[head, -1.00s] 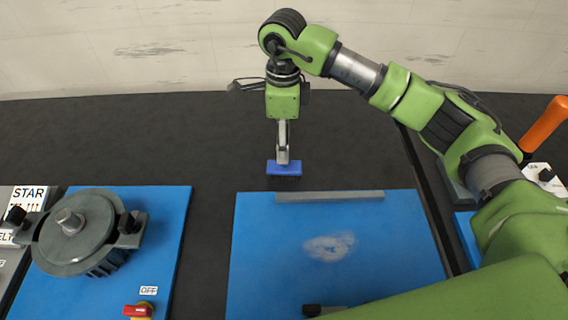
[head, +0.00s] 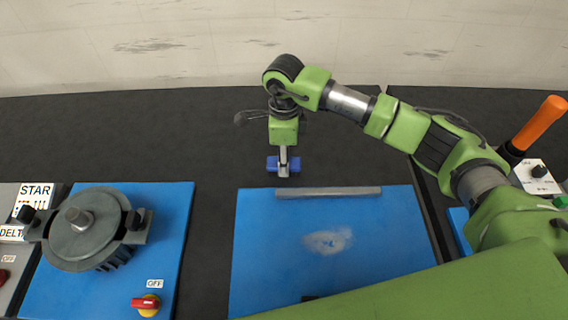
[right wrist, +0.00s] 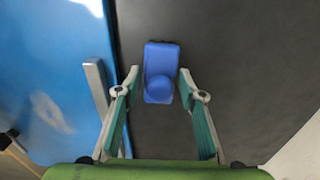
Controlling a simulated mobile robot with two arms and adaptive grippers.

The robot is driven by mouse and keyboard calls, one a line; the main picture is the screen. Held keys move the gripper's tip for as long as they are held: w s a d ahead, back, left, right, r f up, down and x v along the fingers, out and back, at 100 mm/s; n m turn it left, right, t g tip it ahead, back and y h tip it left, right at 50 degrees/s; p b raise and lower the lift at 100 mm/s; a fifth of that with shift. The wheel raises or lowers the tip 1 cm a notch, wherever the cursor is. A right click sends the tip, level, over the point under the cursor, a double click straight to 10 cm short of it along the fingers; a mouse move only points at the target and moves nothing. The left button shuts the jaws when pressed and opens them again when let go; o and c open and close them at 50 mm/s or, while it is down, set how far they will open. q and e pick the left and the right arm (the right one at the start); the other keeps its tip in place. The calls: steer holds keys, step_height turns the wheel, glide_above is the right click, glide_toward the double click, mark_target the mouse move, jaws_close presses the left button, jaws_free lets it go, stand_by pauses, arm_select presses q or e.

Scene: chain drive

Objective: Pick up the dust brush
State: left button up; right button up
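The dust brush is a small blue block with a rounded blue handle; in the head view the brush (head: 272,164) lies on the dark table just behind the blue plate. In the right wrist view the brush (right wrist: 162,58) shows between the spread fingers, with its far end beyond the tips. My right gripper (right wrist: 159,76) is open, pointing down over the brush. In the head view the right gripper (head: 284,161) hides the middle of the brush. I cannot tell whether the fingers touch it. My left gripper is not in view.
A grey bar (head: 330,193) runs along the back edge of the blue plate (head: 390,235), close to the brush. A pale dusty patch (head: 327,241) marks the plate. A grey motor (head: 85,230) stands on another blue plate at left. The table behind and left of the brush is clear.

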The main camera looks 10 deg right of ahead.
steer(key=c, duration=0.6)
steer(key=shift+r, duration=0.1)
steer(key=shift+r, duration=0.45)
step_height(320, 180, up, 2)
steer(key=shift+s+r+b, duration=0.1)
steer(key=shift+r+b, duration=0.1)
steer(key=shift+b, duration=0.35)
steer(key=s+a+r+b, duration=0.1)
steer(key=s+r, duration=0.2)
steer(key=s, duration=0.1)
steer(key=s+a+r+b, duration=0.1)
steer(key=s+r+b, duration=0.1)
steer(key=s, duration=0.3)
steer(key=s+a+r+b, duration=0.1)
steer(key=s+r, duration=0.3)
steer(key=shift+s+a+r, duration=0.2)
steer(key=shift+a+r, duration=0.05)
steer(key=shift+r, duration=0.05)
